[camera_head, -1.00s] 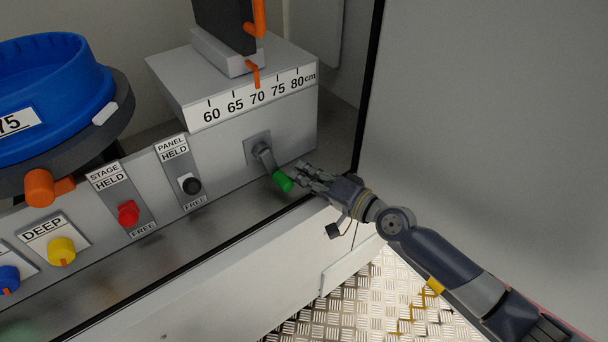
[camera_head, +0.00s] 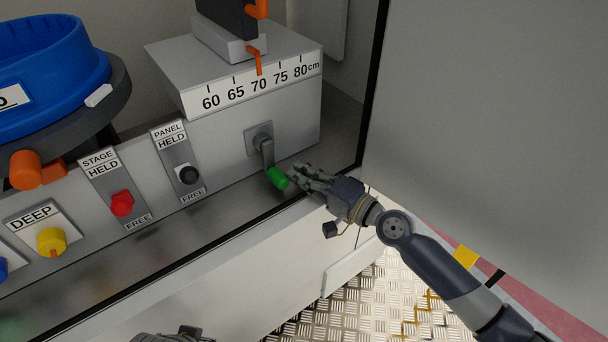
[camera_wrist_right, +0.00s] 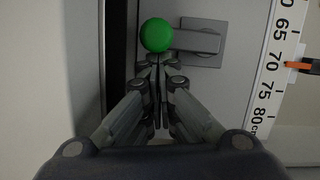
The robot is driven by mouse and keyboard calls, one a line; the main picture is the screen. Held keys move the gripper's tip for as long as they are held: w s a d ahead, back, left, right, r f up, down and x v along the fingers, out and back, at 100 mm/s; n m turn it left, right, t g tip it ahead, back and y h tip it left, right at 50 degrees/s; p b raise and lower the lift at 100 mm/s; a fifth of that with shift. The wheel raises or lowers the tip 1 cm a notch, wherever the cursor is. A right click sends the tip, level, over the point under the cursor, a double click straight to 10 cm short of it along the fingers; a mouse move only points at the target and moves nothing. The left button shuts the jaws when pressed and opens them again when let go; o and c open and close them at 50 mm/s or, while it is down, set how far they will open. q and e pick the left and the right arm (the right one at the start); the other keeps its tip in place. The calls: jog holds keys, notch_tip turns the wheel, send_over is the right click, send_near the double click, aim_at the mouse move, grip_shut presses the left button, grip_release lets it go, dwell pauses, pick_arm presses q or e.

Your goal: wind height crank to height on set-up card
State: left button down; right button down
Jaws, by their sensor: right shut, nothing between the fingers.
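The height crank (camera_head: 266,153) is on the front of the grey housing, its arm hanging down and slightly right, with a green knob (camera_head: 278,178) at its end. The orange height pointer (camera_head: 258,67) stands at about 70 on the 60–80 cm scale (camera_head: 236,94). My right gripper (camera_head: 294,174) is shut and empty, its fingertips at the right side of the knob. In the right wrist view the fingertips (camera_wrist_right: 155,62) meet the edge of the green knob (camera_wrist_right: 156,34); whether they touch is unclear. Part of my left arm's end (camera_head: 172,336) shows at the bottom edge, fingers hidden. No set-up card is seen.
A blue tub (camera_head: 45,75) stands at upper left. A grey wall panel (camera_head: 480,130) rises close on the right.

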jog(key=shift+s+a+f+m, duration=0.25)
jog(key=shift+a+f+m, duration=0.1)
jog(key=shift+m, duration=0.05)
jog(key=shift+s+a+b, duration=0.1)
jog(key=shift+b, duration=0.25)
pick_arm(q)
jog(key=shift+v, duration=1.2)
pick_arm(e)
jog(key=shift+s+a+f, duration=0.1)
pick_arm(q)
jog(key=shift+s+f, duration=0.1)
pick_arm(e)
jog(key=shift+s+a, duration=0.1)
jog(key=shift+a, duration=0.05)
pick_arm(q)
jog(key=shift+d, duration=0.1)
pick_arm(e)
jog(key=shift+s+f, duration=0.1)
jog(key=shift+s, duration=0.05)
